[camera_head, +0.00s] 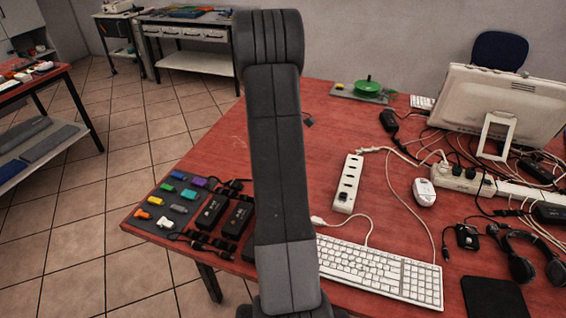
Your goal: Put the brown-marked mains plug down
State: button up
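My arm rises through the middle of the picture, and my gripper is not in view. I cannot make out a brown-marked mains plug. A small dark object (308,119) lies on the red table (325,98) just right of my arm; it is too small to identify. Black plugs sit in a white power strip (440,178) in front of the monitor. Another white power strip (347,184) lies near the table's middle. My arm hides part of the table behind it.
A white keyboard (380,270), white mouse (424,192), headphones (520,258) and monitor (495,100) with tangled cables fill the right. A dark mat (150,217) with coloured pieces and black adapters (212,211) lies left. The table left of my arm toward the back is clear.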

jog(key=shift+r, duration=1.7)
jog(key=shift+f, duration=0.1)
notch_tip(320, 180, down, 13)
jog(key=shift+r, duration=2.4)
